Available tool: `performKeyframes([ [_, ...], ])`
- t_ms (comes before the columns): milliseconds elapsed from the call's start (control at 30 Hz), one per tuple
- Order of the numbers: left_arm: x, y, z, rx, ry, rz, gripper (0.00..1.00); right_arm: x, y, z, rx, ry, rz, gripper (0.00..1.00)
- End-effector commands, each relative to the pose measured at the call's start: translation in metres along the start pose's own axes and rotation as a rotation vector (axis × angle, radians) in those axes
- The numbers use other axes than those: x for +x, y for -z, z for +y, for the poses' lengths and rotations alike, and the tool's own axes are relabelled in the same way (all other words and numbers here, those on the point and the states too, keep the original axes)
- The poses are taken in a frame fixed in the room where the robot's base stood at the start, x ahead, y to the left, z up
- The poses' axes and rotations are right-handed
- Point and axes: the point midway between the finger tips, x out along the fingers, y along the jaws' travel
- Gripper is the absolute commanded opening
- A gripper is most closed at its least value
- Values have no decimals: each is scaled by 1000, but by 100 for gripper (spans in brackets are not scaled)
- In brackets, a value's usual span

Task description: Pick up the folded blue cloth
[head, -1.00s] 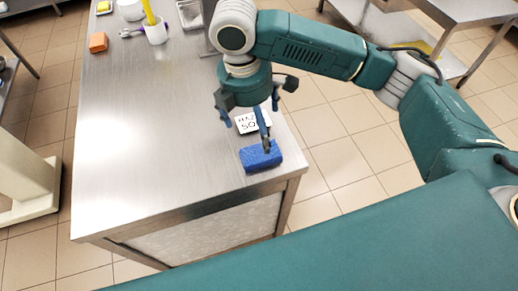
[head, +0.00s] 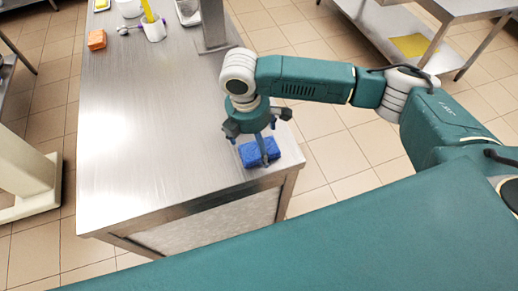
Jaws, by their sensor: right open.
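The folded blue cloth (head: 250,154) lies on the metal table near its front right corner, in the head view. My right gripper (head: 256,150) is over the cloth, pointing down, with its fingers apart. One finger comes down in front of the cloth's right part and overlaps it in the picture. I cannot tell whether it touches the cloth. The gripper holds nothing. My left gripper is not in view.
The metal table (head: 150,130) is mostly bare to the left of the cloth. An orange block (head: 97,40), a white container (head: 154,31) and a metal tray (head: 188,12) stand towards the far end.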

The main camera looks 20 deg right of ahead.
Motion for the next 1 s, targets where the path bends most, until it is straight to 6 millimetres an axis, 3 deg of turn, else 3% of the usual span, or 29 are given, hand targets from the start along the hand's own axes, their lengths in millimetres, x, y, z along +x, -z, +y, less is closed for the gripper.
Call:
performKeyframes([
  [33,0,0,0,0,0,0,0,0,0,0,0,0,0,91],
  [200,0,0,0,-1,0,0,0,0,0,0,0,-1,0,57],
  [267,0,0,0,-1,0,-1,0,-1,0,0,0,0,0,49],
  [733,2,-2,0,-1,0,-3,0,-6,0,1,0,-3,2,48],
  [867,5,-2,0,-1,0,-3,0,-19,-2,2,0,-4,3,48],
  [1000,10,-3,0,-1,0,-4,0,-46,-4,2,-1,-6,3,48],
])
